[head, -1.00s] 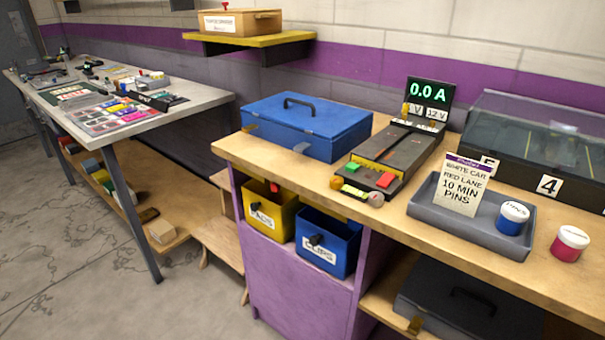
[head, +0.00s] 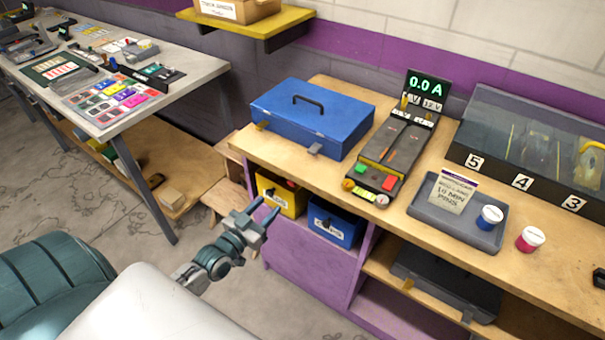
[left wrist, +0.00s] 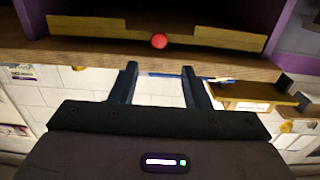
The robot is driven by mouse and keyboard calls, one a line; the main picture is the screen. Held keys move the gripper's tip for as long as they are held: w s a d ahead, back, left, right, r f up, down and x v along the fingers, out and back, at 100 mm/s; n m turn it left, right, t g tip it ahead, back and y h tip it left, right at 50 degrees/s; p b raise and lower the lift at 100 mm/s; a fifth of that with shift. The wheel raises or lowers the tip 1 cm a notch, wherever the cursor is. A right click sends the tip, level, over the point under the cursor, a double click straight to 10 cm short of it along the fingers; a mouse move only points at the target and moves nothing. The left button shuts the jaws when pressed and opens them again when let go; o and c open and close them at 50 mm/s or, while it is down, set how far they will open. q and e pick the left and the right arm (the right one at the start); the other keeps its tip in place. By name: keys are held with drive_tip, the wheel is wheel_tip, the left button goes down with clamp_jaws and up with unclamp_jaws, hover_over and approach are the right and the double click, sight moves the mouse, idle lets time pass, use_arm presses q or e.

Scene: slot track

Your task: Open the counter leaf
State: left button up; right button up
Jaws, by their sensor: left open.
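The wooden counter (head: 262,158) runs along the wall on the right, with a purple cabinet front (head: 300,262) below. I cannot tell which part of it is the leaf. Low wooden pieces (head: 212,195) stand in the gap by its left end. My left gripper (head: 263,209) is open and empty, in front of the counter's left end and overlapping the yellow bin in the picture. In the left wrist view, its two fingers (left wrist: 160,72) stand apart below a wooden edge (left wrist: 75,60) with a red ball-shaped knob (left wrist: 159,41). My right gripper is out of view.
On the counter are a blue case (head: 322,125), a track unit (head: 392,150), a grey tray (head: 470,232) and a glass-topped case (head: 540,140). A yellow bin (head: 290,203) and blue bin (head: 335,222) sit below. A workbench (head: 190,70) stands left. The floor (head: 110,215) between is clear.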

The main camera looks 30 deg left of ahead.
sight(291, 184)
use_arm(q)
drive_tip(key=w+b, duration=0.1)
drive_tip(key=w, duration=0.2)
drive_tip(key=w+b, duration=0.2)
drive_tip(key=w, duration=0.1)
drive_tip(key=w+b, duration=0.1)
drive_tip(key=w, duration=0.2)
drive_tip(key=shift+d+f, duration=0.2)
drive_tip(key=shift+d, duration=0.2)
drive_tip(key=shift+w+d+r+b, duration=0.15)
drive_tip(key=shift+w+b, duration=0.3)
drive_tip(key=shift+w, duration=0.35)
clamp_jaws()
drive_tip(key=shift+s, duration=0.1)
